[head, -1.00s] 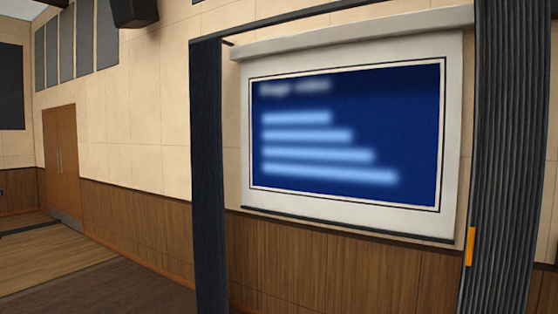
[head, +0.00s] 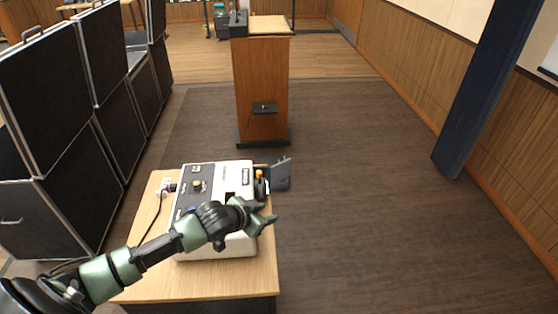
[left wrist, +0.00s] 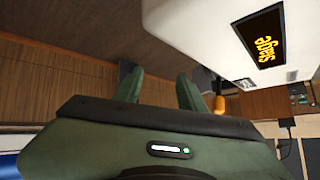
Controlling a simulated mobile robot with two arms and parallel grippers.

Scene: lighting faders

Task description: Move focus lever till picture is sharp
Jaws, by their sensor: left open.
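The white projector (head: 225,172) sits on a small wooden table in the head view. An orange-tipped lever (head: 259,174) stands at its right side, near the dark flap; an orange tip also shows in the left wrist view (left wrist: 219,104). My left gripper (head: 268,211) reaches across the projector's top to its right side, nearer to me than the lever. Its green fingers (left wrist: 160,82) are apart with nothing between them. In the left wrist view the orange tip is just right of the right finger, outside the gap.
The wooden table (head: 140,285) has a cable on its left. Dark flight cases (head: 75,140) stand at the left. A wooden lectern (head: 262,90) stands beyond. A dark curtain (head: 490,100) hangs at the right. The floor right of the table is clear.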

